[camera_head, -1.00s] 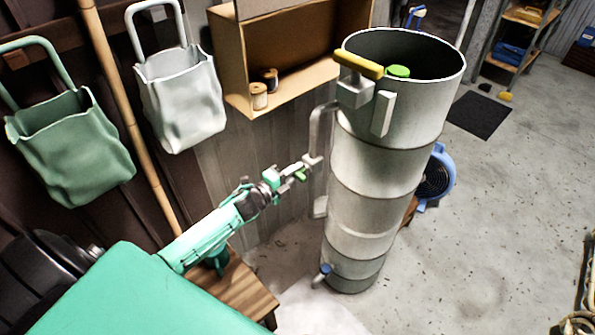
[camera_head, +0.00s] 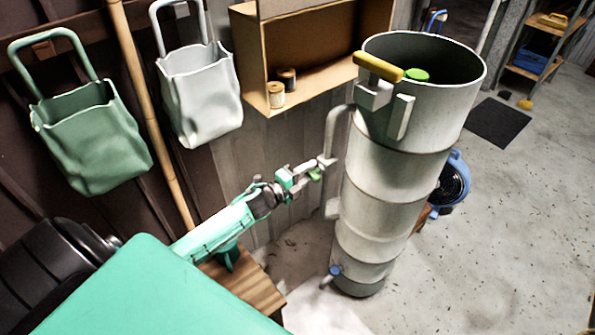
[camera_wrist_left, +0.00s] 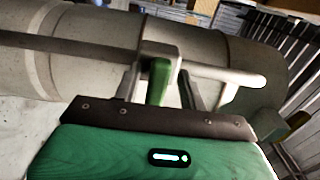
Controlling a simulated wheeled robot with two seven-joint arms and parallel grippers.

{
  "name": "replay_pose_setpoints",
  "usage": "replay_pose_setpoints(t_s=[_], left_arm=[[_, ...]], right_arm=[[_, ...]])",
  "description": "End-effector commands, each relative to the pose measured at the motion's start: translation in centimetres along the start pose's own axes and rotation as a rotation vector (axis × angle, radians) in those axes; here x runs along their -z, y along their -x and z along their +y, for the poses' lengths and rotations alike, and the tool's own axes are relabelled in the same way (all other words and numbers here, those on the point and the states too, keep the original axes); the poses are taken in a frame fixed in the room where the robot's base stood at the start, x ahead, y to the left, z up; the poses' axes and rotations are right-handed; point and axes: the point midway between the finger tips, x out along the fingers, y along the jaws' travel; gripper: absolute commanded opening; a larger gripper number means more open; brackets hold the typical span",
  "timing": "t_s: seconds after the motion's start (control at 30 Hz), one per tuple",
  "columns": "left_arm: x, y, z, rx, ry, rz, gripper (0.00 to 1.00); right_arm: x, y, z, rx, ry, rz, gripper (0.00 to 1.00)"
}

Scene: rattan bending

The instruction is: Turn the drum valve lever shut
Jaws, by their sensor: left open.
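A tall grey drum (camera_head: 385,190) stands upright on the floor, with a grey pipe (camera_head: 331,150) down its left side. A short green lever (camera_head: 316,174) sits at the pipe; in the left wrist view the green lever (camera_wrist_left: 158,80) hangs between my fingers. My left gripper (camera_head: 308,177) is at this lever, its jaws open around it; I cannot tell whether either finger touches it. In the left wrist view the gripper (camera_wrist_left: 160,92) shows one finger on each side. The drum also has a yellow handle (camera_head: 378,67) at its rim and a blue knob (camera_head: 336,270) low down. My right gripper is not in view.
A wooden box shelf (camera_head: 300,60) with two spools is on the wall behind. A green bag (camera_head: 95,145) and a white bag (camera_head: 200,100) hang at left. A wooden stool (camera_head: 245,285) stands below my left arm. A blue fan (camera_head: 452,183) is behind the drum; the right floor is mostly clear.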

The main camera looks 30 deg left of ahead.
Motion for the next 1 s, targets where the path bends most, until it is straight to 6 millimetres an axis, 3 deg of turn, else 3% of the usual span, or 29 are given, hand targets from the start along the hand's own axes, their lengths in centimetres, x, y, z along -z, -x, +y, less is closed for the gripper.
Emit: replay_pose_setpoints(t_s=[0.33, 0.7, 1.0], left_arm=[[0.1, 5.2, 0.2, -0.002, -0.001, 0.0, 0.42], [0.3, 11.1, 0.0, -0.002, -0.001, 0.0, 0.42], [0.3, 13.5, -0.2, 0.001, -0.001, 0.0, 0.42]], right_arm=[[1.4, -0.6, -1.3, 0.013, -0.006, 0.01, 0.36], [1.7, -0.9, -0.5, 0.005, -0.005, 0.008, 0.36], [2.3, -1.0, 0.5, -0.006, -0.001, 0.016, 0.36]])
